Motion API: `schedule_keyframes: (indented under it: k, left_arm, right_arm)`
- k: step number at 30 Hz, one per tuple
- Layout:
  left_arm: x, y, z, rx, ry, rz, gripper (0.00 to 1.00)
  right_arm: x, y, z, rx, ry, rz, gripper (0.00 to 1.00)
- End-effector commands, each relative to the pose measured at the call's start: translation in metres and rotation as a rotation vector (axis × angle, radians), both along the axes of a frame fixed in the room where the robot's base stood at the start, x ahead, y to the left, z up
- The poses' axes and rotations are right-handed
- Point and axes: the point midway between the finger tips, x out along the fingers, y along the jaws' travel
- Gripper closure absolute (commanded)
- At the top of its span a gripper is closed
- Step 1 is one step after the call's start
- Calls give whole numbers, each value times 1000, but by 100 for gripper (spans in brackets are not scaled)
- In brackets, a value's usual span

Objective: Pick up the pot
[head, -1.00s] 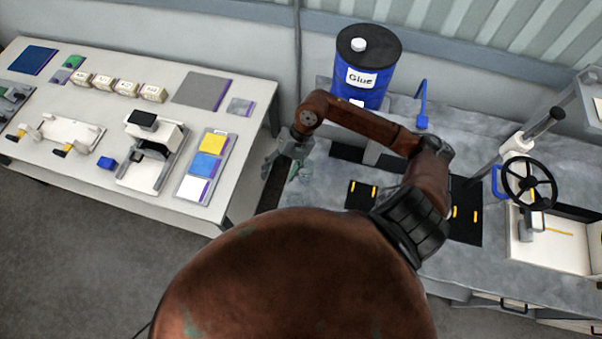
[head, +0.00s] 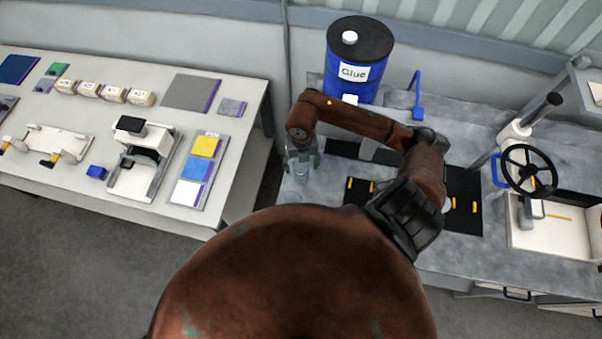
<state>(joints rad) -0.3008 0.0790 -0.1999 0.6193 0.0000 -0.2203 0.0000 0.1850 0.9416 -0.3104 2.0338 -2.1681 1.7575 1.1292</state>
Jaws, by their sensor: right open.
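My right gripper (head: 301,172) points down over the left end of the grey bench, at the end of my brown right arm. It is open, and its fingers are small and blurred against the bench. I cannot make out a pot for certain. A small pale rounded thing (head: 447,204) shows on the black mat, mostly hidden behind my right forearm; I cannot tell what it is. My left gripper is not in view.
A blue drum labelled Glue (head: 345,92) stands at the back of the grey bench (head: 462,130). A black handwheel (head: 528,170) stands at the right. A white table (head: 236,80) with cards and devices is at the left, across a gap.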

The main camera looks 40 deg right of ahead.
Motion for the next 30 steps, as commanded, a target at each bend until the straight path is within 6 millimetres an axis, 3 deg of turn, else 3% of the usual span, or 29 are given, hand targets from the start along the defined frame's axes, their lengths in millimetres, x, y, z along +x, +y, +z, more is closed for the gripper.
schedule_keyframes:
  k: [9, 17, 30]
  left_arm:
    - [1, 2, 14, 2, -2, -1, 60]
    - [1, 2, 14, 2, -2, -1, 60]
    - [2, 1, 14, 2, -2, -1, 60]
  right_arm:
    - [-2, 2, -40, 1, 3, 0, 40]
    - [-1, 2, -44, 0, 1, 1, 40]
    - [-1, 2, -44, 0, 1, 1, 69]
